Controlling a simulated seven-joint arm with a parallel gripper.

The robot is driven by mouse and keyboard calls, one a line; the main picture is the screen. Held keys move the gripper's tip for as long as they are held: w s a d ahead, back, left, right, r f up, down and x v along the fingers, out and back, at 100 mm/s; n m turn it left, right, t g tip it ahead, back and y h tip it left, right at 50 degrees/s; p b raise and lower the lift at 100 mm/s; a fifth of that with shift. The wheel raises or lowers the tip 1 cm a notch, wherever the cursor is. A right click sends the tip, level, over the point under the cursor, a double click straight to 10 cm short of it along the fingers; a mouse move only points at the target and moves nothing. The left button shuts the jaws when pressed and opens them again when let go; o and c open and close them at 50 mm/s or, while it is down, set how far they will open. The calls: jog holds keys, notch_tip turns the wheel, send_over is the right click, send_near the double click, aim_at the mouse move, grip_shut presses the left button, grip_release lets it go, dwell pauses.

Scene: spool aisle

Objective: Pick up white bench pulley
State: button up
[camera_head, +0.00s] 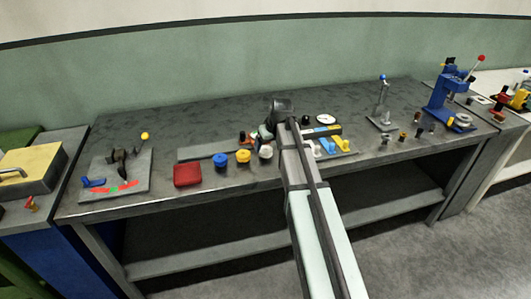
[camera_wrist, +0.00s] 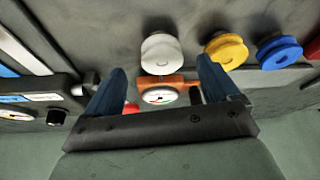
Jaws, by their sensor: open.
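The white bench pulley (camera_head: 265,152) stands on the grey bench near its front edge, just in front of my gripper (camera_head: 268,134). In the wrist view the white pulley (camera_wrist: 160,54) is a round flanged piece beyond my fingertips (camera_wrist: 161,68), roughly centred across the gap. The two dark blue fingers are spread apart, open, with nothing held. An orange gauge-like item (camera_wrist: 160,92) with a round dial shows between the fingers, partly hidden by the gripper body. Whether a finger touches anything cannot be told.

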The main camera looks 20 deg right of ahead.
aim_at(266, 150)
jog(key=shift+x, duration=1.85)
jog(key=shift+a, duration=0.1)
jog(key=shift+c, duration=0.4)
jog(key=c, duration=1.1)
